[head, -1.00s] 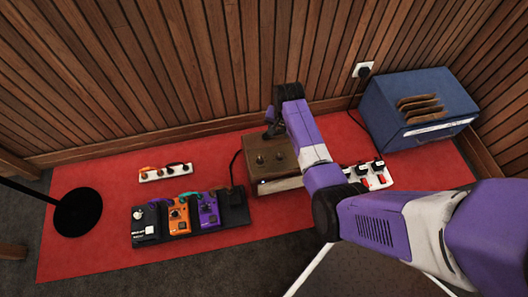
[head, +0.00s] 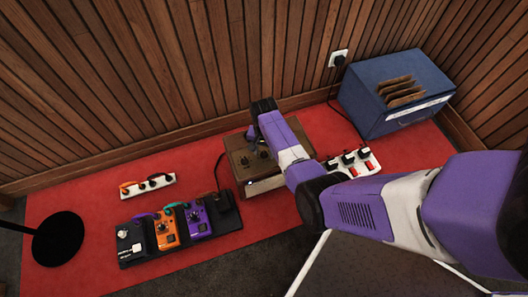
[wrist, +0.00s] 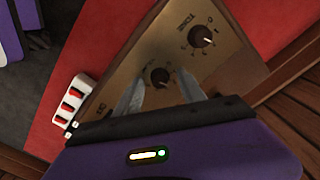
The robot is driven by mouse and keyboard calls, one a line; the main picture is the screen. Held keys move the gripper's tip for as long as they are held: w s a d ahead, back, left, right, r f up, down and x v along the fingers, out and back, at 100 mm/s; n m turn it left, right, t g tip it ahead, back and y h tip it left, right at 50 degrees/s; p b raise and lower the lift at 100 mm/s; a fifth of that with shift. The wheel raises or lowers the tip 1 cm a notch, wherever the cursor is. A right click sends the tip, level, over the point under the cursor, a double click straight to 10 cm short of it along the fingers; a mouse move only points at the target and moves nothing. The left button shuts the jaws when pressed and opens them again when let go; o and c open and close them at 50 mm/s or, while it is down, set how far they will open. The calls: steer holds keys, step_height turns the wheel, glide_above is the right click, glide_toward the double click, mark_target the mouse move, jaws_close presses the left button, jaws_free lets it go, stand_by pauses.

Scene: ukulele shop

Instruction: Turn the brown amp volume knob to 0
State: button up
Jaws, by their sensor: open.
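The brown amp (head: 236,172) sits on the red mat, with dark knobs on its top panel. In the wrist view the panel (wrist: 225,70) is brassy brown and tilted in the picture. One dark knob (wrist: 160,77) lies between the spread fingertips of my gripper (wrist: 161,84), with a gap on each side. A second knob (wrist: 201,36) with a white pointer and dial marks sits farther up the panel. In the head view my gripper (head: 252,134) is over the amp's back part, partly hidden by my arm.
A pedalboard (head: 235,220) with several coloured pedals lies left of the amp. A white strip (head: 148,186) lies behind it. A white power strip (head: 342,172) with red switches is at right. A blue box (head: 385,110) stands at back right, a black round base (head: 58,240) at left.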

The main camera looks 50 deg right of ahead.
jaws_close()
steer(key=shift+n, duration=0.3)
steer(key=shift+r+n+p, duration=0.1)
steer(key=shift+n+p, duration=0.8)
steer(key=shift+n, duration=0.3)
steer(key=n+p, duration=0.1)
steer(key=n, duration=0.3)
steer(key=shift+n, duration=0.3)
steer(key=n+p, duration=0.1)
steer(key=n, duration=0.3)
steer(key=shift+n, duration=0.3)
steer(key=shift+n+p, duration=0.4)
steer(key=shift+n, duration=1.4)
